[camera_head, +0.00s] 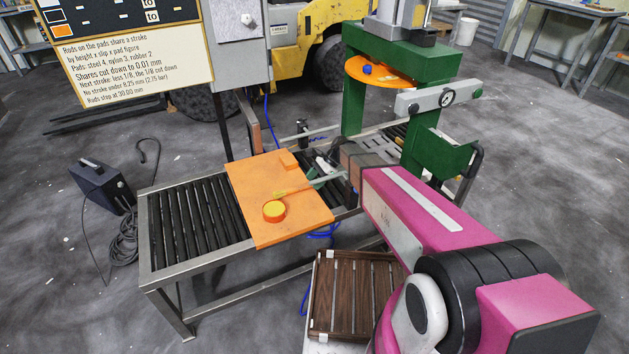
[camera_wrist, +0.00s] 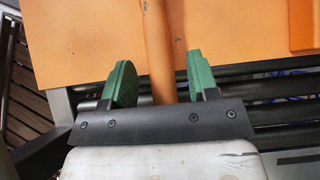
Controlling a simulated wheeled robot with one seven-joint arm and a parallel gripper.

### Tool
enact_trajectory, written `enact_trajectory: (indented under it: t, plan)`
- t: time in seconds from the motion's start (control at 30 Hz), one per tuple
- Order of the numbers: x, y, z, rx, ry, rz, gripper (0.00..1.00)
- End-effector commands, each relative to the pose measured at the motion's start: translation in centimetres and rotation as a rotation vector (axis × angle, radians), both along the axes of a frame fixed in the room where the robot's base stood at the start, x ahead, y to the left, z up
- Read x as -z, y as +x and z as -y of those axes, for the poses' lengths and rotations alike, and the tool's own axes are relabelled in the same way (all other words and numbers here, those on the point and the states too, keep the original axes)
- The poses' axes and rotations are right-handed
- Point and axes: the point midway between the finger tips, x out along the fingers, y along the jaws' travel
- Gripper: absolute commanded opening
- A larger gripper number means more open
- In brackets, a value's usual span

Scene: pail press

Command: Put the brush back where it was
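The brush (camera_head: 292,190) lies on an orange board (camera_head: 245,178), its thin yellow-orange handle pointing toward my gripper (camera_head: 321,173). A round orange pot (camera_head: 274,211) stands just in front of the brush's far end. In the wrist view the orange handle (camera_wrist: 156,45) runs between the two green fingers of my gripper (camera_wrist: 160,78), with a gap on each side. The fingers are open; I cannot tell whether the handle is level with the fingertips or below them. The brush head is outside the wrist view.
The board rests on a roller conveyor (camera_head: 175,222). A green press (camera_head: 353,100) with a dial gauge stands behind my arm. A slatted wooden rack (camera_head: 345,290) is in front of the conveyor.

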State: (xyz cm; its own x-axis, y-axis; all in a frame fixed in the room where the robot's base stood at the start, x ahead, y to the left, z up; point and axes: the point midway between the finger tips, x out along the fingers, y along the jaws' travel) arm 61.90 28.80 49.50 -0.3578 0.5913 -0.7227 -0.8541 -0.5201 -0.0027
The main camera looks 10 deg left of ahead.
Motion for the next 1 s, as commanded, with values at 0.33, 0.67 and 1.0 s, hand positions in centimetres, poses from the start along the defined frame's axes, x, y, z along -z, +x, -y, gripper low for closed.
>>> enact_trajectory:
  t: [0.33, 0.67, 1.0]
  plan:
    - [-0.4, 0.1, 0.2, 0.000, 0.000, 0.000, 0.54]
    - [-4.4, 2.2, 3.5, 0.002, 0.001, 0.002, 0.54]
    - [-8.2, 4.0, 6.6, 0.001, -0.001, 0.001, 0.54]
